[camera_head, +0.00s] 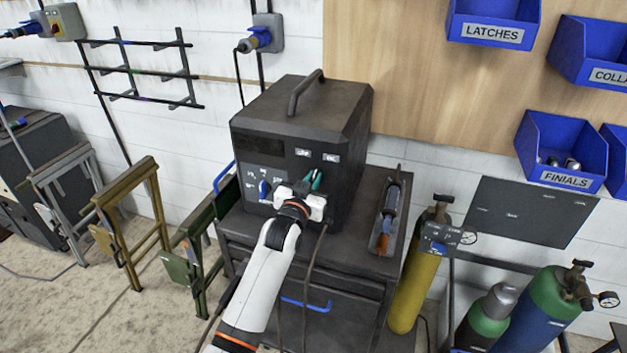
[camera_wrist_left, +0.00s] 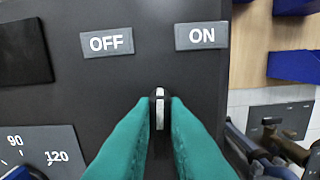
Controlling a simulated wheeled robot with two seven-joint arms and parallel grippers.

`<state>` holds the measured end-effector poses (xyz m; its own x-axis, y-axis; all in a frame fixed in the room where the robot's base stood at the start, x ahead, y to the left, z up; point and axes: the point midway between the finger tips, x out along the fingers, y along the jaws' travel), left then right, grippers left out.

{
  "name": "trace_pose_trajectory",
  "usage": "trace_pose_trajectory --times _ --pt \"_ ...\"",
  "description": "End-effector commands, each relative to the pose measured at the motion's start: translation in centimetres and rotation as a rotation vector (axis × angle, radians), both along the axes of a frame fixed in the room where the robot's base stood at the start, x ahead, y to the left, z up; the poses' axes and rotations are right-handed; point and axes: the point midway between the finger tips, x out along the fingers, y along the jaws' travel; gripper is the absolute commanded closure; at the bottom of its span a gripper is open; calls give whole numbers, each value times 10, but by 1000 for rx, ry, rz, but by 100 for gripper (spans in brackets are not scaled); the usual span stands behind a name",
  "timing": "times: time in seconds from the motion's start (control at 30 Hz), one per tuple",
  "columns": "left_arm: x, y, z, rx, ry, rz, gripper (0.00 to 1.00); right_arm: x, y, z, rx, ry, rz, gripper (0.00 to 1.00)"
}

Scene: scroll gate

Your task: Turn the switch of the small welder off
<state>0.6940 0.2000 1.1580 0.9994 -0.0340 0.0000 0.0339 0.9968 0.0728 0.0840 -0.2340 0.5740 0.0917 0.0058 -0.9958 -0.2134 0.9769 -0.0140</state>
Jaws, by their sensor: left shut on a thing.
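The small welder (camera_head: 349,120) is a dark grey box with a top handle, standing on a dark cart. In the left wrist view its front panel (camera_wrist_left: 80,95) carries an OFF label (camera_wrist_left: 107,42) at left and an ON label (camera_wrist_left: 201,36) at right. The switch (camera_wrist_left: 159,108) is a dark knob with a white line, pointing up between the two labels. My left gripper (camera_head: 316,182) is at the panel, its teal fingers shut on the switch from both sides. The fingers hide the lower part of the knob. My right gripper is not in view.
A blue knob (camera_head: 264,190) sits left of my gripper on the panel. A torch-like tool lies in a tray (camera_head: 404,190) on the cart's right. A yellow gas cylinder (camera_head: 415,285) stands beside the cart. Metal frames (camera_head: 135,215) stand at left.

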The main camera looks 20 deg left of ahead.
Motion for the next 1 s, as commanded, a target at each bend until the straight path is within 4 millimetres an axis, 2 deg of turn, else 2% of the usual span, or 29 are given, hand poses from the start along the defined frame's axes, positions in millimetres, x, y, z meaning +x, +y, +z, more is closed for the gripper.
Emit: trace_pose_trajectory --times 0.6,1.0 --pt "0 4 0 -559 19 0 100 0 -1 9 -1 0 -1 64" --pt "0 6 -1 -753 26 0 100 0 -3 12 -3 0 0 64"
